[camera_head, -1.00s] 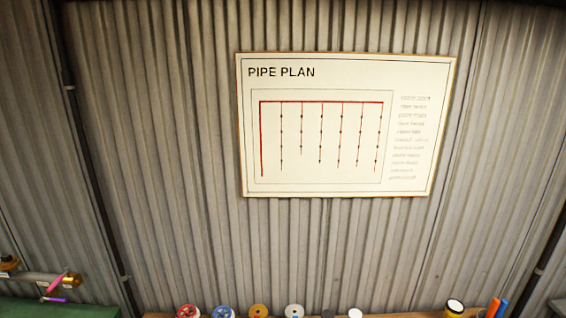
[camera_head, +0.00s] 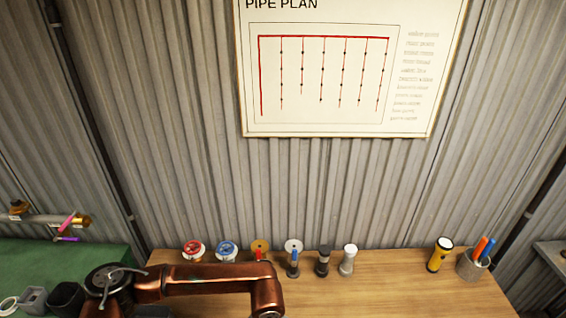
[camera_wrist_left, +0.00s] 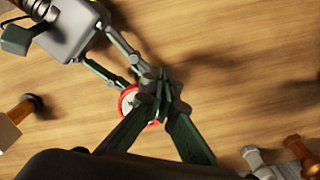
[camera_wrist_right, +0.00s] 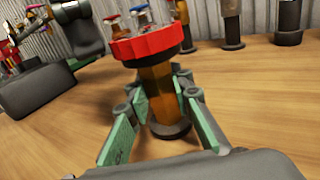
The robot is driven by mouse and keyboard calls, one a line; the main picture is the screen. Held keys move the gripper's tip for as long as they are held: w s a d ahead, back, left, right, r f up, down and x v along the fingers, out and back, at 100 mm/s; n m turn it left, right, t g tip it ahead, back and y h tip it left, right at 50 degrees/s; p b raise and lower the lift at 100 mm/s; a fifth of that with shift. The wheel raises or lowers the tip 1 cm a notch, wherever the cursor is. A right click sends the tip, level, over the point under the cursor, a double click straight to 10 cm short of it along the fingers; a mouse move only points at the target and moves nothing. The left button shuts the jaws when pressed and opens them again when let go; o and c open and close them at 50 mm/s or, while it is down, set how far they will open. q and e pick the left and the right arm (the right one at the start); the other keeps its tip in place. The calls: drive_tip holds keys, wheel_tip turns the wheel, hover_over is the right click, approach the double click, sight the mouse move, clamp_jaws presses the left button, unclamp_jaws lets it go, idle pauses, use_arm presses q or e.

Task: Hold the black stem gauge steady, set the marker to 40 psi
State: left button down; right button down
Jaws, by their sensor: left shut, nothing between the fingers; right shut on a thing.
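My right gripper (camera_wrist_right: 158,112) is shut on the amber-brown stem of a gauge, with green pads on either side. The gauge stands upright on a dark round base. A black-stemmed piece (camera_head: 322,262) stands in the row at the bench's back. The held gauge's dial and marker reading cannot be made out.
Red (camera_head: 193,250) and blue (camera_head: 226,250) round-headed pieces stand at the wooden bench's back. The green surface (camera_head: 100,258) at left holds containers. A pipe plan hangs above.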

use_arm(q)
wheel_tip(320, 180, up, 6)
idle(0.5)
use_arm(e)
drive_tip(key=c, duration=1.6)
unclamp_jaws()
